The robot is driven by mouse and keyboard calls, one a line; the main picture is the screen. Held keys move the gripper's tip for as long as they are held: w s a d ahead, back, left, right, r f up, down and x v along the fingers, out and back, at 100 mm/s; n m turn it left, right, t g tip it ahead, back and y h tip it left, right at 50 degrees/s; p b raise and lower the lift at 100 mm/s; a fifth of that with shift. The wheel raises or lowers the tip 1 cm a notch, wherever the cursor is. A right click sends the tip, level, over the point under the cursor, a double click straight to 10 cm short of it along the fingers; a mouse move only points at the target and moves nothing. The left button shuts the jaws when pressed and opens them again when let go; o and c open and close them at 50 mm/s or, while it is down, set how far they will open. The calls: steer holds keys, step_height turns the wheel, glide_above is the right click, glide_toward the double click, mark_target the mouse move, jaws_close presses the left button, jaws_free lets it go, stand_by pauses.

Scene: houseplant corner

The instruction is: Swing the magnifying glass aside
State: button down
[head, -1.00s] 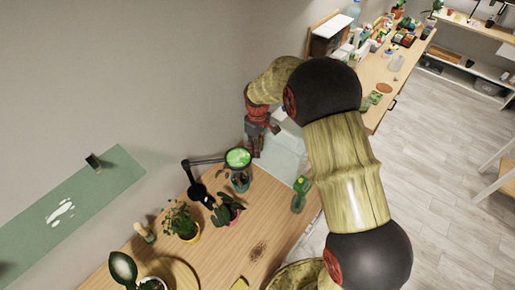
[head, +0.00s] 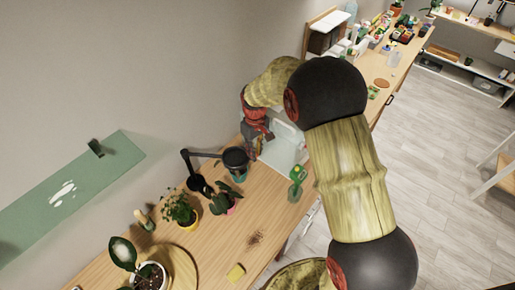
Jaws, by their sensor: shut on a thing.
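The magnifying glass (head: 235,157) is a round, dark head on a jointed black arm, above the wooden bench at the wall side. Its arm (head: 186,163) rises from a dark base on the left. My gripper (head: 257,146), red and dark, is at the right edge of the head and shut on it. The exact grip on the rim is small and hard to make out.
Potted plants (head: 180,208) stand just left and in front of the magnifier. A green spray bottle (head: 297,184) stands to the right, near a pale tray (head: 283,150). Bare bench lies between.

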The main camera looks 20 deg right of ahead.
steer(key=s+a+m+b, duration=0.1)
steer(key=s+a+m, duration=0.8)
steer(key=s+a, duration=0.7)
steer(key=a+m, duration=0.9)
steer(key=a, duration=1.3)
steer(key=shift+w+a+b, duration=0.2)
steer(key=shift+a+b, duration=0.15)
steer(key=shift+b, duration=0.1)
steer(key=c, duration=1.7)
jaws_free()
